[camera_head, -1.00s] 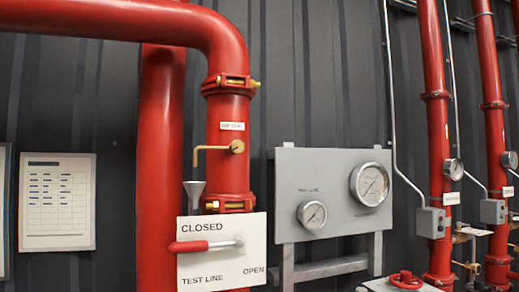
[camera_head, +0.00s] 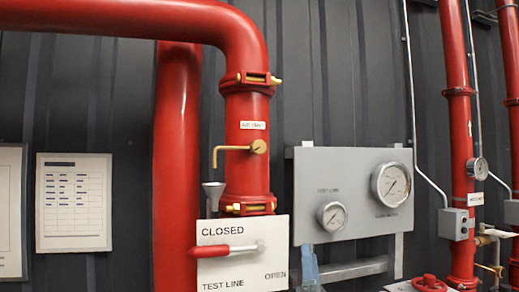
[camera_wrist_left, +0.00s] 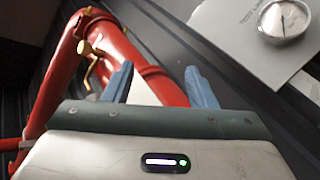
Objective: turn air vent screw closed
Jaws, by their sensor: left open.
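The air vent screw (camera_head: 258,146) is a brass knob with a thin bent brass tube on its left, on the red vertical pipe (camera_head: 247,178) below a small white label (camera_head: 253,125). In the left wrist view the brass screw (camera_wrist_left: 85,48) is at the upper left, beyond and left of the fingers. My left gripper (camera_head: 308,268) shows as blue fingers at the bottom of the head view, below and right of the screw and apart from it. In the left wrist view its two blue fingers (camera_wrist_left: 159,75) are spread with nothing held between them. My right gripper is not in view.
A white test line plate (camera_head: 240,274) with a red lever (camera_head: 222,251) is below the screw. A grey panel with two gauges (camera_head: 355,190) is to the right, above the left gripper. A funnel (camera_head: 213,193) stands left of the pipe. A red handwheel (camera_head: 430,283) is lower right.

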